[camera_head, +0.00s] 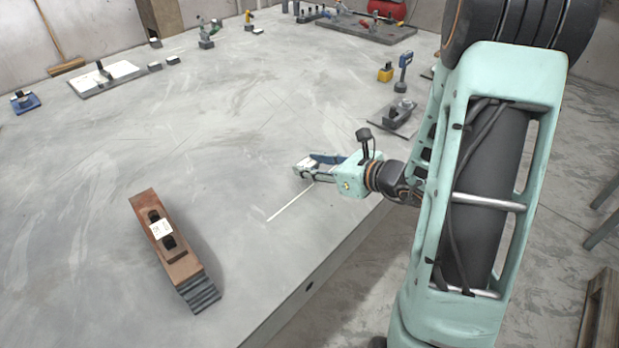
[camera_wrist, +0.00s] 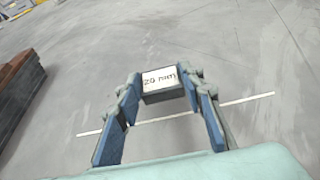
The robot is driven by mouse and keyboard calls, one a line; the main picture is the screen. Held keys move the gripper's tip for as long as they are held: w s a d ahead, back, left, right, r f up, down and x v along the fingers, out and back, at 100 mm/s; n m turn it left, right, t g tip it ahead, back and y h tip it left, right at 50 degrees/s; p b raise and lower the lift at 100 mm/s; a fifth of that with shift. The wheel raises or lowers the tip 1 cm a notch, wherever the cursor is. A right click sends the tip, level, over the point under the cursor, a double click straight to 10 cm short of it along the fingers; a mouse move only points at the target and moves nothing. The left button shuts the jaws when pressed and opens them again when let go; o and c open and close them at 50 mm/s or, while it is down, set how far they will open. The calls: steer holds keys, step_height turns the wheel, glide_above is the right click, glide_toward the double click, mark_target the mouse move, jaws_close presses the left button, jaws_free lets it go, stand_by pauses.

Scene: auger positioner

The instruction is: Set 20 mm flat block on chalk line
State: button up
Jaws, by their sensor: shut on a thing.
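A small dark block with a white label that seems to read 20 mm (camera_wrist: 163,84) sits between the tips of my gripper (camera_wrist: 160,88). My gripper (camera_head: 312,168) is shut on the block (camera_head: 304,163) in the head view too. The thin white chalk line (camera_head: 288,205) lies on the grey table by the near right edge. I cannot tell whether the block touches the table.
A brown wooden body with dark stacked plates (camera_head: 167,245) lies to the left on the table (camera_head: 110,160). A grey clamp-like tool (camera_head: 396,117) and a yellow block (camera_head: 385,72) stand behind my gripper. The table around the line is clear.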

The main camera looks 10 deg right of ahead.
mark_target(309, 184)
steer(key=shift+a+f+b, duration=0.15)
steer(key=shift+f+b, duration=0.05)
steer(key=shift+f, duration=0.7)
steer(key=shift+a+f+b, duration=0.1)
steer(key=shift+f+b, duration=0.1)
steer(key=shift+f, duration=0.7)
steer(key=shift+f, duration=0.15)
steer(key=o, duration=1.4)
steer(key=shift+o, duration=0.2)
